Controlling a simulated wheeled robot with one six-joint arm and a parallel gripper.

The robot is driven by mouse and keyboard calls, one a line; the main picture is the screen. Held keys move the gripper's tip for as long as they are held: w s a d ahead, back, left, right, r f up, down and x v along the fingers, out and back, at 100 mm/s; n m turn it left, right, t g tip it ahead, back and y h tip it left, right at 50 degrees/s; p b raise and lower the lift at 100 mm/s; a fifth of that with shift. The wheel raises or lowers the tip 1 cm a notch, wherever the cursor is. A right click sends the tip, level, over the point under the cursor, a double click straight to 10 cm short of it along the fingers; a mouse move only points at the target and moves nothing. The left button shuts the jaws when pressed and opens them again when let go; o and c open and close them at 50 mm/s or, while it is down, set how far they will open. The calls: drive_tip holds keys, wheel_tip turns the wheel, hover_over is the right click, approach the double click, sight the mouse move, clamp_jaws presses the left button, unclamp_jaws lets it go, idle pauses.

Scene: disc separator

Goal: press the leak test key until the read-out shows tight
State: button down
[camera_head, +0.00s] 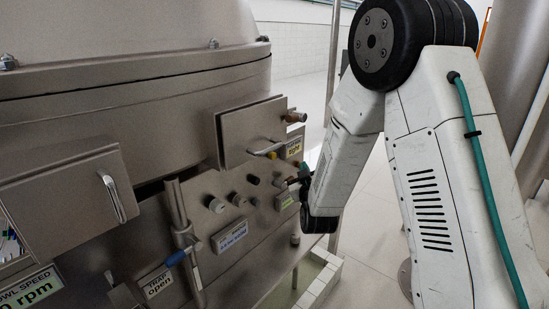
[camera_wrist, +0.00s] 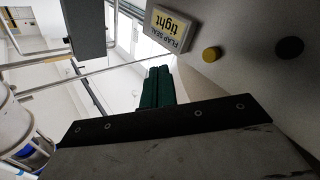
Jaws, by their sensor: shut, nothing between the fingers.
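The flap seal read-out (camera_wrist: 170,28) shows "tight" in the wrist view; it also shows in the head view (camera_head: 291,147) beside the flap box. A round yellow key (camera_wrist: 211,54) sits on the panel next to it, and also shows in the head view (camera_head: 271,155). No lettering naming it as the leak test key is legible. My gripper (camera_wrist: 158,72) has its green fingers shut and empty. The fingertips appear apart from the yellow key, to its left in the wrist view. In the head view my arm partly hides the gripper near the panel's right end.
A dark round knob (camera_wrist: 289,47) lies right of the yellow key. A box with a flap (camera_head: 250,132) juts from the machine above the panel. A blue-handled valve (camera_head: 176,257), a trap read-out (camera_head: 158,283) and several knobs are further left. Tiled floor is free at right.

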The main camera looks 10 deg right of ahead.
sight(272, 156)
drive_tip(key=n, duration=0.4)
drive_tip(key=shift+s+f, duration=0.1)
drive_tip(key=shift+f, duration=0.1)
drive_tip(key=shift+a, duration=0.1)
drive_tip(key=w+a, duration=0.5)
drive_tip(key=w, duration=0.2)
idle(0.4)
drive_tip(key=shift+w, duration=0.1)
idle(1.8)
drive_tip(key=shift+w+a, duration=0.3)
drive_tip(key=shift+w+a, duration=0.25)
drive_tip(key=shift+w, duration=0.1)
idle(0.7)
drive_tip(key=shift+s+d, duration=0.5)
drive_tip(key=shift+s, duration=0.2)
